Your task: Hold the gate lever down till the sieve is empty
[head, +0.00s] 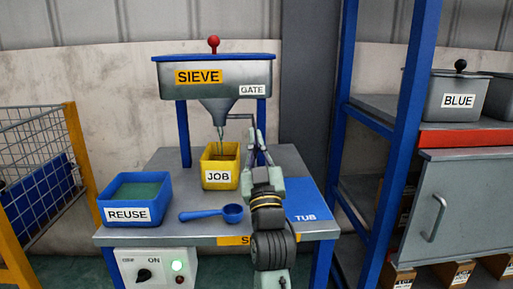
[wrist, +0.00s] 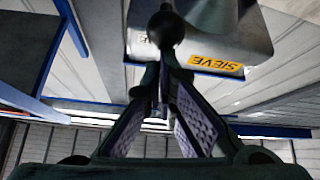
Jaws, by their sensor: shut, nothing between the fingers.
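The sieve (head: 213,60), a grey hopper with a blue rim and red knob, stands on blue posts. Its funnel spout points down over the yellow JOB tub (head: 219,179); a thin streak shows below the spout, but I cannot tell whether material is flowing. The thin dark gate lever (head: 240,116) sticks out right of the funnel. My gripper (head: 256,134) is shut and empty, its fingertips at the lever's outer end. In the wrist view a dark ball knob (wrist: 166,29) is just past the fingertips; contact is unclear. The sieve's contents are hidden.
On the bench (head: 180,165) are a blue REUSE bin (head: 128,213) holding green material, a blue scoop (head: 212,214) and a blue TUB mat (head: 308,205). A blue-framed shelf (head: 405,120) stands right, a wire cage (head: 30,140) left.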

